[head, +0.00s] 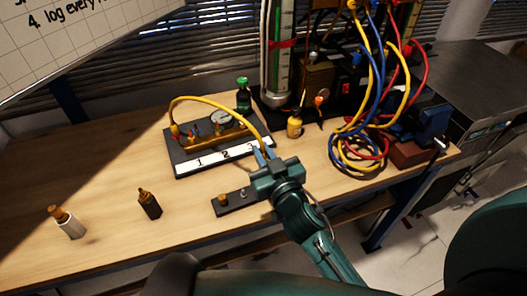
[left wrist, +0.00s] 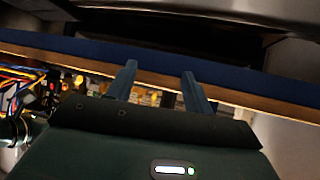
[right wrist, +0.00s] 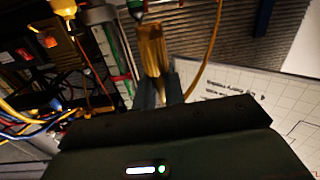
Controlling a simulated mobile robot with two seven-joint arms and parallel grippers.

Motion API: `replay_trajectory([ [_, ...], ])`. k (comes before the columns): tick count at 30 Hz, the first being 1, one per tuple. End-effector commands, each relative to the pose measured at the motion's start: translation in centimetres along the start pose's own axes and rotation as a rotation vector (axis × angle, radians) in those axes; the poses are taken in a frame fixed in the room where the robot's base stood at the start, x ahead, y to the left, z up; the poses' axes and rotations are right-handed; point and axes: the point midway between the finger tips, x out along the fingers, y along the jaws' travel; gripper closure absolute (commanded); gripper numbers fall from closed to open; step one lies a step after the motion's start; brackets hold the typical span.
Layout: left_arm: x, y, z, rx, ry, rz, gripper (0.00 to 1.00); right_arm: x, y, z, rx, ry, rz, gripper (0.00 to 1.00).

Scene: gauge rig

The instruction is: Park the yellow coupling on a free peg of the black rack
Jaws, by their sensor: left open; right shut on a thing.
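The yellow coupling (right wrist: 152,48) is between the fingers of my right gripper (right wrist: 158,88), which is shut on it. In the head view, my right gripper (head: 264,152) is above the bench, just in front of the numbered manifold (head: 182,158). A yellow hose (head: 205,98) arcs from the manifold's left end to this gripper. The black rack (head: 232,206) lies below and left of the gripper. A brass-coloured piece is on its left; a silver peg (head: 243,193) looks bare. My right gripper hides the rack's right part. My left gripper (left wrist: 158,82) is open and empty, and appears only in its wrist view.
Coiled hoses (head: 358,150) lie at right. The bench around the rack's left is clear.

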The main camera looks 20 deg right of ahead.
Motion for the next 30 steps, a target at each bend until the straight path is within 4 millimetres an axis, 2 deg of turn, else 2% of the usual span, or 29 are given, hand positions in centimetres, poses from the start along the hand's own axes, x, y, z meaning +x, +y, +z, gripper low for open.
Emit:
replay_trajectory([
  [3,0.5,0.0,0.5,0.001,0.008,0.002,0.49,0.0,-0.1,1.2,0.0,-0.001,0.0,1.0],
  [15,1.3,0.8,0.5,0.025,0.065,0.034,0.49,0.1,-0.4,4.6,0.001,0.001,0.0,1.0],
  [30,1.1,1.3,0.1,0.03,0.078,0.049,0.49,0.1,-0.4,4.9,0.0,0.0,0.0,1.0],
])
